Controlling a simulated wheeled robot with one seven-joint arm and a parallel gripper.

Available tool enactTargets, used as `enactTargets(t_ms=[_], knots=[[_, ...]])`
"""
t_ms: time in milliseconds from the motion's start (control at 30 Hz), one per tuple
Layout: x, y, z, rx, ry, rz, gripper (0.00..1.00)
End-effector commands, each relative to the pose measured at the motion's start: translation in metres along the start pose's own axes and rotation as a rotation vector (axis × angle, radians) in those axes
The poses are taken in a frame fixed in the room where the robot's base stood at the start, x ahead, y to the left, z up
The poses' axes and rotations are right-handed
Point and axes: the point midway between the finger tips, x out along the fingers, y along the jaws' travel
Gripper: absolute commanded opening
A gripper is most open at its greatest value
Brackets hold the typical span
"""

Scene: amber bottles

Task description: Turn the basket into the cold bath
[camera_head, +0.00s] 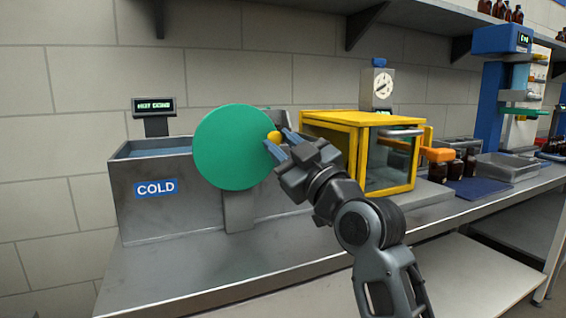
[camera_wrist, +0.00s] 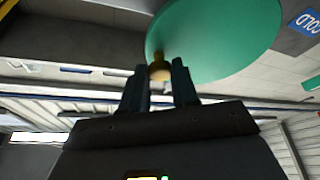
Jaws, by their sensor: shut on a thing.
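My gripper (camera_head: 279,146) is shut on a yellow knob (camera_head: 274,136) near the right rim of a green disc (camera_head: 232,148). The disc stands upright in front of the grey metal bath. In the wrist view the knob (camera_wrist: 160,68) sits between my fingers, with the green disc (camera_wrist: 220,38) behind it. The cold bath (camera_head: 150,185) is the left part of the metal tank, with a blue COLD label and bluish liquid at its top. The disc hides the tank's middle and much of its right part. I cannot make out a basket.
A display on a post (camera_head: 153,106) stands behind the bath. A yellow-framed cabinet (camera_head: 362,150) stands right of my gripper. Several amber bottles (camera_head: 455,168) and metal trays (camera_head: 508,166) are farther right. The bench front (camera_head: 190,277) is clear.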

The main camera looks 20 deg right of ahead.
Motion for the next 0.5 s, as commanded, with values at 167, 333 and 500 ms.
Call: enactTargets(t_ms=[167,333,500], knots=[[0.002,0.002,-0.006,-0.083,0.006,-0.031,0.00],[0.005,0.004,-0.012,-0.161,0.006,-0.064,0.00],[0.007,0.004,-0.018,-0.240,0.006,-0.096,0.00]])
